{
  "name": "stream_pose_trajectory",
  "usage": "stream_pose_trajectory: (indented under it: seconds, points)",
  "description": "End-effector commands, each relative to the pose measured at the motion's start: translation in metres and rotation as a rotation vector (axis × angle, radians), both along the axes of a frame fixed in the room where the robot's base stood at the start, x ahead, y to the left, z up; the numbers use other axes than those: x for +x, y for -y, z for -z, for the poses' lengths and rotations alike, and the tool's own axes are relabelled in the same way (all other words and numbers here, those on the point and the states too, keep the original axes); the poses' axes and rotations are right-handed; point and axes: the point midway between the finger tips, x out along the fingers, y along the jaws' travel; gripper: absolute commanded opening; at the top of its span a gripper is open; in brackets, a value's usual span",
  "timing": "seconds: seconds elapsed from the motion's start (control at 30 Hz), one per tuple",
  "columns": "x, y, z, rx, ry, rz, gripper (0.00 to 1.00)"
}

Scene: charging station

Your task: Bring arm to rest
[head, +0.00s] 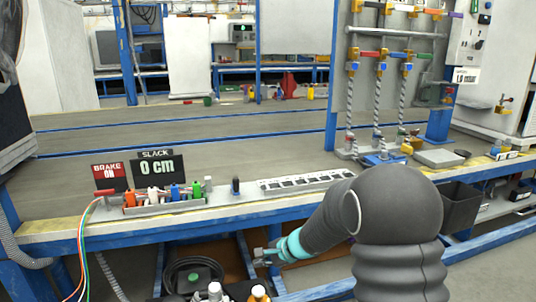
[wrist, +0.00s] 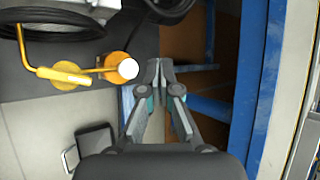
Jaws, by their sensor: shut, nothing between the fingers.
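My arm reaches in from the lower right of the head view, bent, with its end pointing left below the bench's front edge. My gripper (head: 267,255) is at the end of the teal-banded wrist, in front of the bench's lower frame. In the wrist view my gripper (wrist: 159,68) has its fingertips together with nothing held between them. A yellow-handled part with a white cap (wrist: 128,69) lies just left of the fingertips and looks apart from them.
The workbench (head: 240,209) has a blue edge and carries a "0 cm" slack display (head: 157,167), a row of coloured connectors (head: 165,195) and a socket strip (head: 308,181). A dark bin (head: 460,207) hangs at right.

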Motion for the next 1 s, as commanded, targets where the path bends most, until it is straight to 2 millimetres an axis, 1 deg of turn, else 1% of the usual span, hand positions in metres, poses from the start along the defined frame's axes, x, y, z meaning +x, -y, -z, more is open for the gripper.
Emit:
stream_pose_trajectory:
  seconds: [0.03, 0.1, 0.17, 0.2, 0.3, 0.4, 0.5, 0.7, 0.87, 1.0]
  points:
    - [-0.011, 0.003, -0.026, -0.024, 0.036, -0.042, 0.0]
    - [-0.028, 0.008, -0.049, -0.062, 0.074, -0.103, 0.0]
    - [-0.043, 0.012, -0.068, -0.096, 0.106, -0.154, 0.0]
    - [-0.053, 0.016, -0.08, -0.121, 0.128, -0.188, 0.0]
    - [-0.079, 0.026, -0.108, -0.184, 0.178, -0.267, 0.0]
    - [-0.106, 0.037, -0.132, -0.253, 0.226, -0.342, 0.0]
    - [-0.134, 0.049, -0.153, -0.327, 0.269, -0.414, 0.0]
    - [-0.19, 0.077, -0.187, -0.491, 0.345, -0.545, 0.0]
    - [-0.233, 0.103, -0.206, -0.637, 0.392, -0.637, 0.0]
    - [-0.269, 0.127, -0.218, -0.773, 0.421, -0.706, 0.0]
